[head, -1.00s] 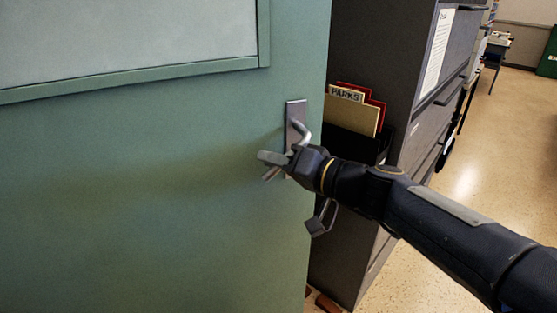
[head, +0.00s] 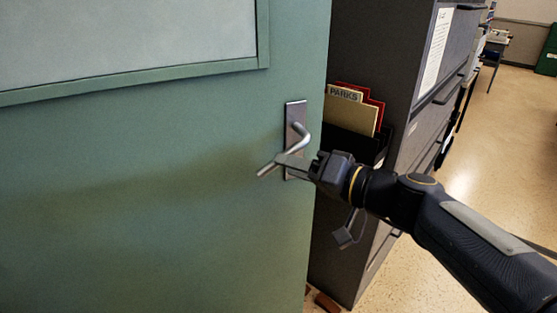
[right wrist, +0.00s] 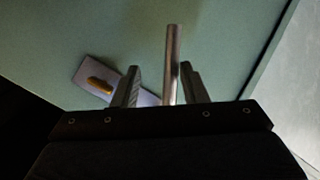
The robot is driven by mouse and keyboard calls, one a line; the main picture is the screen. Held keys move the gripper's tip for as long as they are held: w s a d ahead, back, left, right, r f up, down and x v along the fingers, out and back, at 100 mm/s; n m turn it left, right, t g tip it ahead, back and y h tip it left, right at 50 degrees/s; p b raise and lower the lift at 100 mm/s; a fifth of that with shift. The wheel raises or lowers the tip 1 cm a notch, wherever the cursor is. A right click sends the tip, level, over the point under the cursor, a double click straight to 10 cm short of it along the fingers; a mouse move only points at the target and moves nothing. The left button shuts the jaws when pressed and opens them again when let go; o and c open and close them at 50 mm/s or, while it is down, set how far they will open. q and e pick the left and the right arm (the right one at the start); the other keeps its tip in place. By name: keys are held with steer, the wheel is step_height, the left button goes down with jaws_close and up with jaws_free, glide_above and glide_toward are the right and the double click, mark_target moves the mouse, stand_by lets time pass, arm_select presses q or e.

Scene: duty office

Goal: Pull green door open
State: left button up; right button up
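The green door (head: 150,190) fills the left of the head view; its free edge runs down beside a dark cabinet. Its silver lever handle (head: 300,138) sits on a metal plate (head: 296,112) near that edge and slants down to the left. My right gripper (head: 291,162) is at the lever, coming from the right. In the right wrist view, the lever (right wrist: 172,65) stands between the two separated fingers (right wrist: 159,85), close to the right finger with a gap to the left one. Contact is not clear. My left gripper is not in view.
A dark filing cabinet (head: 390,75) stands just right of the door edge, behind my right arm. A holder on its side carries folders (head: 352,110), one marked PARKS. Open speckled floor (head: 500,135) lies to the right, with a desk farther back.

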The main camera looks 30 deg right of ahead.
steer(key=v, duration=0.3)
